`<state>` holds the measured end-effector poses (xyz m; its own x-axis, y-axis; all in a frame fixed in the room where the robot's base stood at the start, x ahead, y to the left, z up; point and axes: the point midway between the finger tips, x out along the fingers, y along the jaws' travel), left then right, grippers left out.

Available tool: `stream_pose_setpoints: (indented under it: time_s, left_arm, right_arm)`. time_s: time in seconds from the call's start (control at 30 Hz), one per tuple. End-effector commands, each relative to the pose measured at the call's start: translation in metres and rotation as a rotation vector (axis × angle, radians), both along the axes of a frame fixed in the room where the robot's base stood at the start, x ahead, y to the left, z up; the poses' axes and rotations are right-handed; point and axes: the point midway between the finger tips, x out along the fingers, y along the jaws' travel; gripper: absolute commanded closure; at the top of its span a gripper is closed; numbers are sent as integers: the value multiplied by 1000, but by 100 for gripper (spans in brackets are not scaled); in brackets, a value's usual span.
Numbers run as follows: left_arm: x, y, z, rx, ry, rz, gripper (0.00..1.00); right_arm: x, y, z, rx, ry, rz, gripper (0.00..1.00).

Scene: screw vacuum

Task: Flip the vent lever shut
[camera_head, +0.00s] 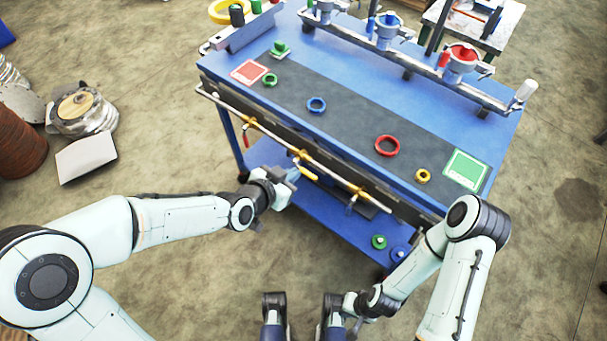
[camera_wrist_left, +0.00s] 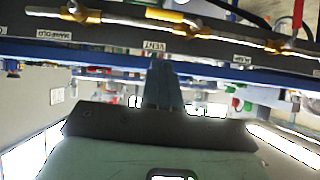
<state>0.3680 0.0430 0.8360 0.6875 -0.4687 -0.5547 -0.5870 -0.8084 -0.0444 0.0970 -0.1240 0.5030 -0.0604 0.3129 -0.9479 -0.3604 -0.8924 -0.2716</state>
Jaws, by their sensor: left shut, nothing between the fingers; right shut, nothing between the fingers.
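A silver pipe with several brass valves runs along the cart's front. The middle valve (camera_head: 298,157) sits above a label reading VENT (camera_wrist_left: 154,46) in the left wrist view. A yellow vent lever (camera_head: 307,173) shows just beside my left gripper (camera_head: 293,176); in the wrist view a yellow handle (camera_wrist_left: 164,15) lies roughly along the pipe. My left gripper is shut and empty, its tips (camera_wrist_left: 160,64) close to the VENT label. Whether it touches the lever I cannot tell. My right gripper (camera_head: 357,326) is shut and empty, low at the bottom edge, away from the cart.
The blue cart (camera_head: 340,60) carries a dark mat with coloured rings and a rail of funnels behind. Neighbouring valves (camera_head: 247,123) and (camera_head: 357,191) flank the middle one. A lower blue shelf (camera_head: 335,225) juts out beneath. Floor in front is clear.

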Motion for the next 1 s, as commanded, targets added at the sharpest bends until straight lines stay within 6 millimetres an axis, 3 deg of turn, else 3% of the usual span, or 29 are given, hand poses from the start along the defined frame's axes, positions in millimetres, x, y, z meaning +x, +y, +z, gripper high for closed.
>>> stream_pose_setpoints:
  time_s: [0.27, 0.5, 1.0]
  left_arm:
    - [40, -29, -34, 1, 2, -3, 100]
    - [45, -29, -65, 0, 2, 1, 100]
    - [47, -30, -70, 1, -2, 0, 100]
  right_arm:
    - [1, 0, -2, 0, -4, 0, 100]
    - [3, 0, -6, -1, -11, -2, 100]
    - [4, 0, -7, -2, -13, -2, 100]
